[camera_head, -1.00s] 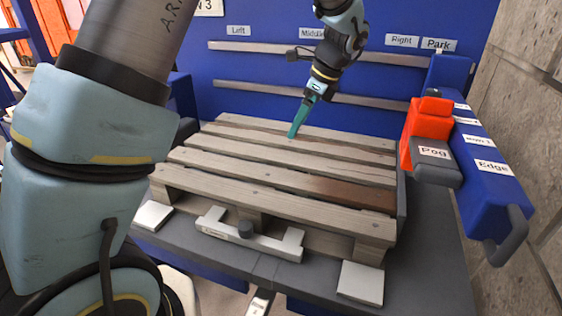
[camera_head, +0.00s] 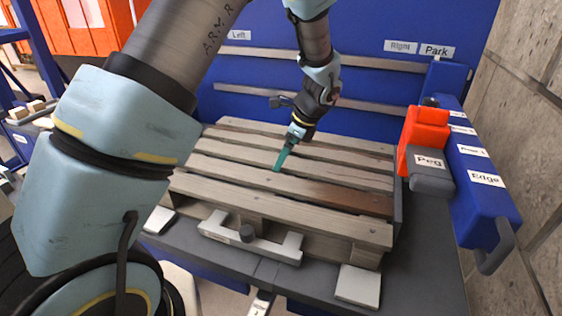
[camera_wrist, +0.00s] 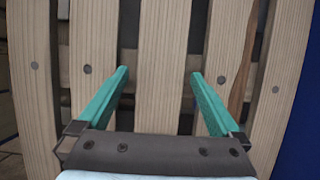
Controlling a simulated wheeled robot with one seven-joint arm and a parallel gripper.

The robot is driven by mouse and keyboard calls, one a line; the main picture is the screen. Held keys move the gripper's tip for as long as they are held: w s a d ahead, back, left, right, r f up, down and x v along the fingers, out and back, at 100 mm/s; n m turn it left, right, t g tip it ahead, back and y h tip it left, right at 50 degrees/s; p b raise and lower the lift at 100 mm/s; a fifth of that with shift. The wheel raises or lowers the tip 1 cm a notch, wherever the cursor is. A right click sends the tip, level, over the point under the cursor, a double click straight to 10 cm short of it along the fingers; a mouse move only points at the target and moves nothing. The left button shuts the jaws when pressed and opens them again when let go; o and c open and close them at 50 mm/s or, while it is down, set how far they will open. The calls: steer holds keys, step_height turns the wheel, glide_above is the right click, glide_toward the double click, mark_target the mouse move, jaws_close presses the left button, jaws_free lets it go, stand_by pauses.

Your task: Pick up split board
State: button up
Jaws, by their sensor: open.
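The wooden pallet (camera_head: 230,178) lies on the grey bench, its deck made of several parallel boards. One board near the front has a darker brown right part (camera_head: 350,197); in the wrist view a brown patch with a slanting edge shows on a board at the right (camera_wrist: 240,85). My gripper (camera_head: 278,168) is above the middle of the deck, pointing down. In the wrist view its two teal fingers (camera_wrist: 159,75) are apart on either side of a middle board (camera_wrist: 162,50), with nothing held.
A blue unit with a red block (camera_head: 425,130) and a grey "Peg" part (camera_head: 431,172) stands to the right of the pallet. A grey bracket (camera_head: 250,242) with a dark knob sits at the front. Blue panels with rails (camera_head: 375,62) rise behind.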

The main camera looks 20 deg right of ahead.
steer(key=shift+c, duration=0.2)
steer(key=c, duration=1.5)
steer(key=shift+c, duration=0.2)
steer(key=shift+r, duration=0.15)
